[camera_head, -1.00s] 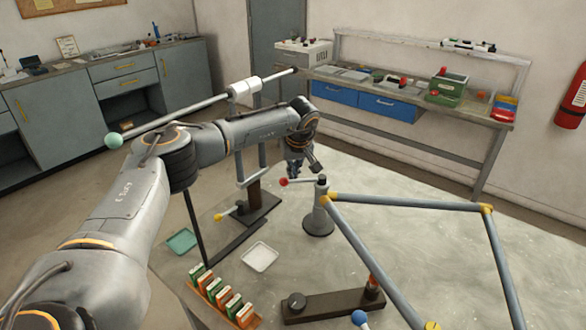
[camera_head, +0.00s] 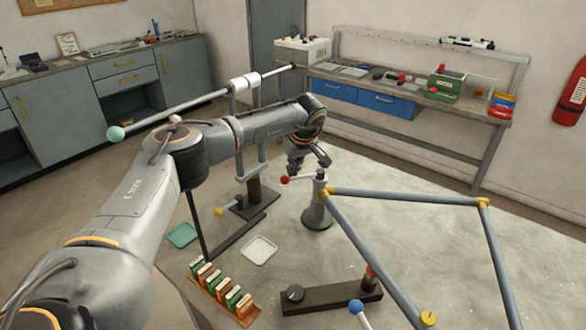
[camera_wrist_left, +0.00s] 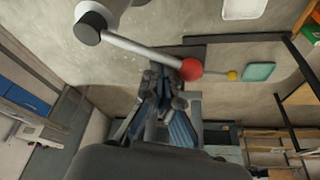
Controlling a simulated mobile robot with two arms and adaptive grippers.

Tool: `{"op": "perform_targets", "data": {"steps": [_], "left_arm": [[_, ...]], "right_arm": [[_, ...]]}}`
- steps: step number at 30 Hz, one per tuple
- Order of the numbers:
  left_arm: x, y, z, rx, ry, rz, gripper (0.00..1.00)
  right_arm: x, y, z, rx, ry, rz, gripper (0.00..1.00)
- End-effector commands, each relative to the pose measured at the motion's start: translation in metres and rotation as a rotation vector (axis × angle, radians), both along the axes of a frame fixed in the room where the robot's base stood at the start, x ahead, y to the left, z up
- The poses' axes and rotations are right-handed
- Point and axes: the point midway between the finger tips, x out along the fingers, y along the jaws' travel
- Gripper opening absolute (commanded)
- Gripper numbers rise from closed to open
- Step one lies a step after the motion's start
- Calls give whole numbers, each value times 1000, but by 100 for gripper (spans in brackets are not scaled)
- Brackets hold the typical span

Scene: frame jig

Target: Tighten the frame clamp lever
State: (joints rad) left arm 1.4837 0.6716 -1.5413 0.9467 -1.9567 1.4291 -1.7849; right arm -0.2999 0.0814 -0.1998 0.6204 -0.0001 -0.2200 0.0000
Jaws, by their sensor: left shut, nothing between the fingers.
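The clamp lever is a pale rod (camera_head: 303,178) with a red ball end (camera_head: 285,180), on top of a grey post with a round base (camera_head: 317,218). The post stands at the left corner of the frame of grey tubes with yellow joints (camera_head: 405,199). In the left wrist view the lever rod (camera_wrist_left: 140,48) runs from its pivot to the red ball (camera_wrist_left: 191,69). My left gripper (camera_head: 309,166) is shut and empty, just above and behind the lever. In the wrist view its fingertips (camera_wrist_left: 164,78) appear close beside the red ball; contact cannot be told. My right gripper is not in view.
A dark stand with a yellow-knobbed lever (camera_head: 219,211) is left of the post. A white tray (camera_head: 259,250), green tray (camera_head: 182,235), a rack of blocks (camera_head: 222,290) and a dark bar (camera_head: 330,297) lie nearer. A blue ball (camera_head: 356,306) shows at the bottom.

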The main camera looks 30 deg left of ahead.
Motion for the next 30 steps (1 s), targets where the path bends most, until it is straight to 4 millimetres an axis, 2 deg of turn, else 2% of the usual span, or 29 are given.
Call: {"op": "perform_targets", "data": {"steps": [13,30], "left_arm": [[-9,-21,0,-1,1,318,0],[-12,-31,-1,-1,2,317,0]], "right_arm": [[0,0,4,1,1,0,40],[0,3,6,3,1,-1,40]]}}
